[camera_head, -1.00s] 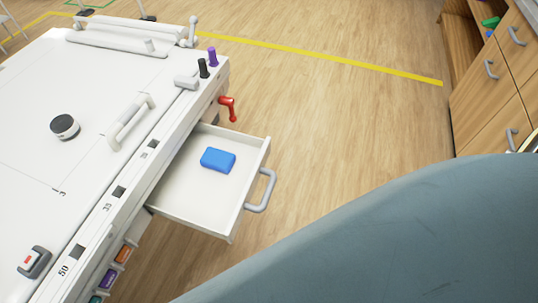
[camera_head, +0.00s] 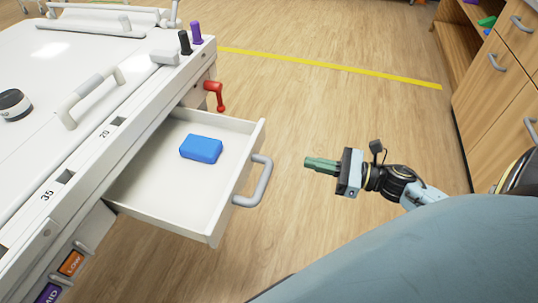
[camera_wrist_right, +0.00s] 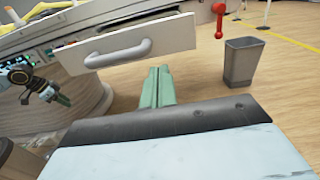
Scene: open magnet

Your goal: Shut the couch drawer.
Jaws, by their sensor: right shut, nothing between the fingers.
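The white couch drawer (camera_head: 165,190) stands pulled out from the side of the white couch (camera_head: 75,140). A blue block (camera_head: 201,149) lies inside it. Its grey bar handle (camera_head: 258,183) is on the drawer front, which also shows in the right wrist view (camera_wrist_right: 168,40). My right gripper (camera_head: 308,162), with green fingers, is shut and empty. It is to the right of the handle in the head view, apart from it, with its fingers pointing toward the drawer. My left gripper (camera_wrist_right: 60,98) shows small at the left of the right wrist view; its jaw state is unclear.
A red lever (camera_head: 214,94) sticks out of the couch side beyond the drawer. Wooden cabinets (camera_head: 495,90) stand at the right. A grey bin (camera_wrist_right: 240,62) stands on the floor in the right wrist view. Open floor lies between drawer and cabinets.

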